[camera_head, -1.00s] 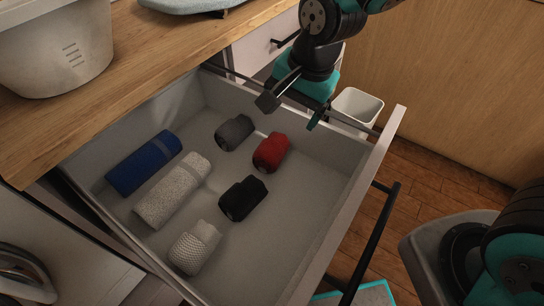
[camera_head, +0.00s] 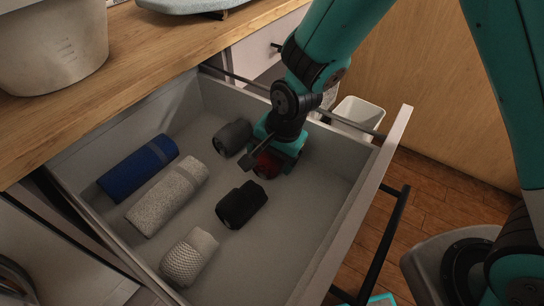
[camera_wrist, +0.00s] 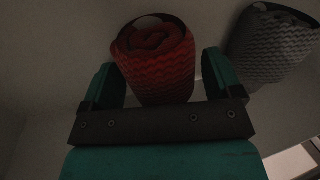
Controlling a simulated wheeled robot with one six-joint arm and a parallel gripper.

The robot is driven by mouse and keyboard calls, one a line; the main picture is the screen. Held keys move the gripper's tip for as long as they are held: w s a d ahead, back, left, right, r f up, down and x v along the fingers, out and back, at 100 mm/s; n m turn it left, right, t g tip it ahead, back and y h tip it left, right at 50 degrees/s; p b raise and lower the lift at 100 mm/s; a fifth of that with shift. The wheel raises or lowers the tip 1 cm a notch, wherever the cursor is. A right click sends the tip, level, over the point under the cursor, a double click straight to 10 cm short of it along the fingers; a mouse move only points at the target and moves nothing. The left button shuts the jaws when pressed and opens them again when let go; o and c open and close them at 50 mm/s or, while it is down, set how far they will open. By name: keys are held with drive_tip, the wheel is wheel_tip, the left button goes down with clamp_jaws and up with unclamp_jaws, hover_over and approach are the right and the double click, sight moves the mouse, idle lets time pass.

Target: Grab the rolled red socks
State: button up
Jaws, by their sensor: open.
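The rolled red socks (camera_head: 267,165) lie in the open drawer, partly hidden by my gripper in the head view. In the wrist view the red roll (camera_wrist: 156,62) shows its spiral end and ribbed side. My gripper (camera_head: 279,152) is down inside the drawer, over the red socks. In the wrist view my gripper (camera_wrist: 160,82) is open, with one teal finger on each side of the red roll. Small gaps seem to show beside the roll; I cannot tell whether either finger touches it.
A dark grey roll (camera_head: 232,137) lies close to the left of my gripper. A black roll (camera_head: 241,204), a white roll (camera_head: 189,257), a light grey roll (camera_head: 167,198) and a blue roll (camera_head: 138,168) lie around the drawer (camera_head: 310,222). Its front wall stands to the right.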

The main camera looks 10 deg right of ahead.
drive_tip(key=shift+f, duration=0.1)
drive_tip(key=shift+c, duration=0.2)
drive_tip(key=c, duration=0.7)
drive_tip(key=shift+o, duration=0.2)
